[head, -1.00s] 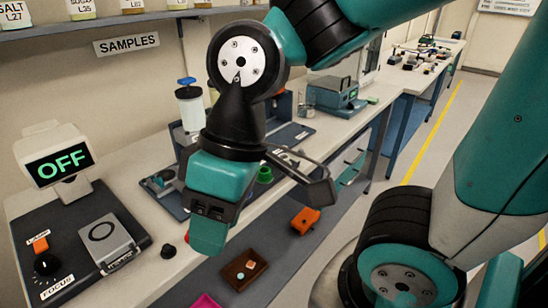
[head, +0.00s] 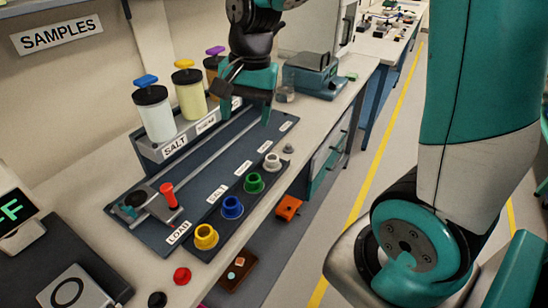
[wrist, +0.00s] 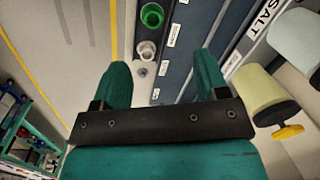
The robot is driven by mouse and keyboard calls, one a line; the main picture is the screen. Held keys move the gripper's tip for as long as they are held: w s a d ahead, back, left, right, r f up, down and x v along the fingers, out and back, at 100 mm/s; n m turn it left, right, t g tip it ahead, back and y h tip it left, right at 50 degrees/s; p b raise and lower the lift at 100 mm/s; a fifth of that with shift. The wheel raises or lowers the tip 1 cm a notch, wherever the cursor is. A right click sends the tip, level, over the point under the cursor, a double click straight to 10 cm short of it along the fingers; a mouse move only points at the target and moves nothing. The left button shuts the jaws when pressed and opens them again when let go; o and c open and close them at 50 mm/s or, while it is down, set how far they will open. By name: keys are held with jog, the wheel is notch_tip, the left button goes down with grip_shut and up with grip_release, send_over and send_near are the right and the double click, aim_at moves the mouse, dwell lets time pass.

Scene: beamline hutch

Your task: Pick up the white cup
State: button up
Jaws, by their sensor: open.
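The white cup (head: 272,162) stands at the far end of a row of cups in a dark holder (head: 223,222) on the bench, beyond the green cup (head: 254,183). In the wrist view the white cup (wrist: 147,49) lies ahead of my fingers, between their lines, just below the green cup (wrist: 152,16). My gripper (head: 245,112) is open and empty, above the far part of the grey station, behind the white cup in the head view. Its two teal fingers are spread apart in the wrist view (wrist: 162,72).
A blue cup (head: 232,207) and a yellow cup (head: 206,236) share the holder. Jars with coloured lids, one white (head: 155,115) and one pale yellow (head: 189,92), stand along the wall side. A red-handled slider (head: 168,195) sits on the station. A small grey knob (head: 289,148) is beside the white cup.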

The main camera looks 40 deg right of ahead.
jog(key=w+d+f+m+h, duration=0.1)
jog(key=w+d+f+m, duration=0.3)
jog(key=d+m, duration=0.55)
jog(key=p, duration=0.2)
send_over(272, 155)
jog(key=shift+g, duration=0.3)
jog(key=f, duration=0.6)
jog(key=s+a+f, duration=0.1)
jog(key=f, duration=0.3)
jog(key=shift+f, duration=0.1)
jog(key=shift+n, duration=0.25)
jog(key=shift+f+p, duration=0.7)
jog(key=shift+f, duration=2.2)
jog(key=c, duration=1)
jog(key=shift+r, duration=0.1)
notch_tip(272, 155, up, 20)
jog(key=shift+f+b, duration=0.1)
jog(key=shift+b, duration=0.8)
